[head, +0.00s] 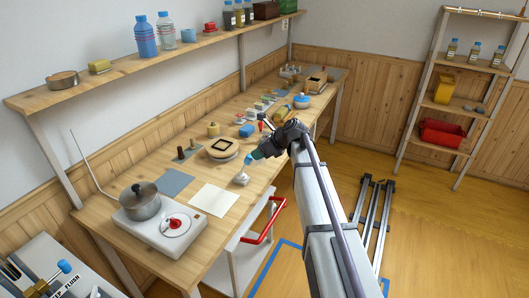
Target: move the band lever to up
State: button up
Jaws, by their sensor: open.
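I cannot make out the band lever for certain at this size. A small upright red part (261,126) stands on the workbench just behind my wrist, and I cannot tell whether it is the lever. My gripper (248,159) is at the end of the arm, over the front edge of the bench, pointing down and left. It is open, but its fingers are small and hard to make out. A small whitish object (240,179) sits just below the gripper; I cannot tell whether they touch. My wrist and arm hide part of the bench behind them.
A red-handled cart (268,232) stands below.

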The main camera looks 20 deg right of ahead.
aim_at(250, 156)
jog(key=shift+b+x, duration=1.55)
jog(key=shift+x, duration=1.15)
jog(key=shift+r, duration=0.1)
jog(key=c, duration=0.7)
jog(key=shift+w+a+r+p, duration=0.3)
jog(key=shift+w+a, duration=0.4)
jog(key=shift+a, duration=0.05)
jog(key=shift+w+a+r+p, duration=0.25)
jog(key=shift+w+a, duration=0.45)
jog(key=shift+a, duration=0.05)
jog(key=w+a, duration=0.2)
jog(key=a, duration=0.1)
jog(key=shift+w+f+b, duration=0.4)
jog(key=shift+c, duration=0.2)
jog(key=shift+s+r, duration=0.1)
jog(key=o, duration=0.7)
